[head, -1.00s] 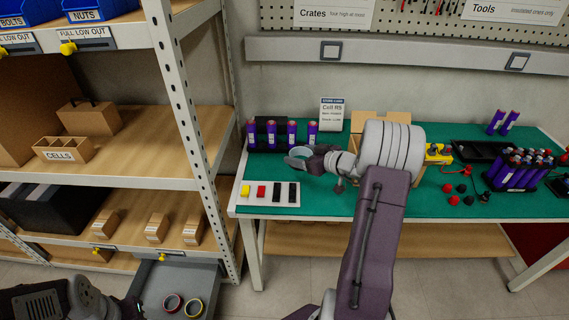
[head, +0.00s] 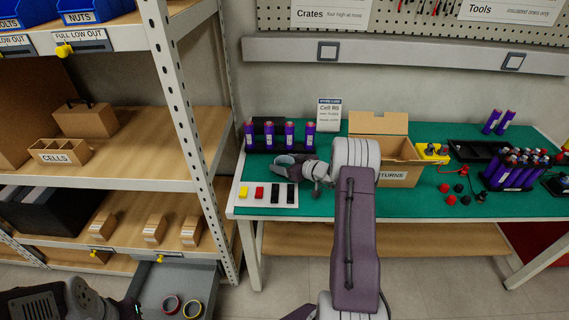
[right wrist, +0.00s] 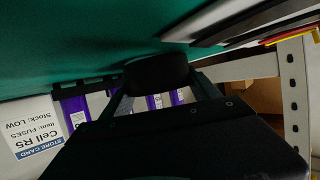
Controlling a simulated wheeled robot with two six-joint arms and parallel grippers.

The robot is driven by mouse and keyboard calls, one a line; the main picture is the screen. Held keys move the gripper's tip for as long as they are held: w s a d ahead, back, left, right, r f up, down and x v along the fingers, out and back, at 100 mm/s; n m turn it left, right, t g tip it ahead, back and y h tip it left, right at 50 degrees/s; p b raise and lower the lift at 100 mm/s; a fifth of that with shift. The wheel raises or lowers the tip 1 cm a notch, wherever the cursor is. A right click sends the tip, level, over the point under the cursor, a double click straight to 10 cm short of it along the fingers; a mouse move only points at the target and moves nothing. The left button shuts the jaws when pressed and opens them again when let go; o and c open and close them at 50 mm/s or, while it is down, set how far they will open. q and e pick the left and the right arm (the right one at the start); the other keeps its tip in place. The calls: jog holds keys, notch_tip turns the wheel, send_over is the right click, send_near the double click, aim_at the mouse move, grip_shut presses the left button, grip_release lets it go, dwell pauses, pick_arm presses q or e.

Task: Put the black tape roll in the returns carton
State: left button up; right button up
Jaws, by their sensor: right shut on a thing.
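My right gripper (head: 284,160) is over the left part of the green bench. In the right wrist view it is shut on the black tape roll (right wrist: 155,75), which shows as a dark rounded shape between the fingers. In the head view the roll cannot be made out clearly. The returns carton (head: 396,176) stands on the bench to the right of my right forearm, with its back flap up. The arm hides its left part. My left gripper (head: 130,308) shows only in part at the bottom left, dark, its fingers unclear.
A strip of yellow, red and black blocks (head: 268,195) lies at the bench's front left. A rack of purple cells (head: 280,137) and a store card (head: 329,115) stand behind the gripper. An open grey drawer (head: 205,280) holds a red-edged roll (head: 171,304) and a yellow-edged roll (head: 192,309).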

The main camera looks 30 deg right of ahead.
jog(key=shift+f+b, duration=0.15)
jog(key=shift+b, duration=0.15)
jog(key=o, duration=1.4)
jog(key=shift+c, duration=0.2)
jog(key=shift+s+d+r+p, duration=0.1)
jog(key=shift+s+r+p, duration=0.1)
jog(key=shift+r+p, duration=0.15)
jog(key=v, duration=1.1)
jog(key=shift+s, duration=0.3)
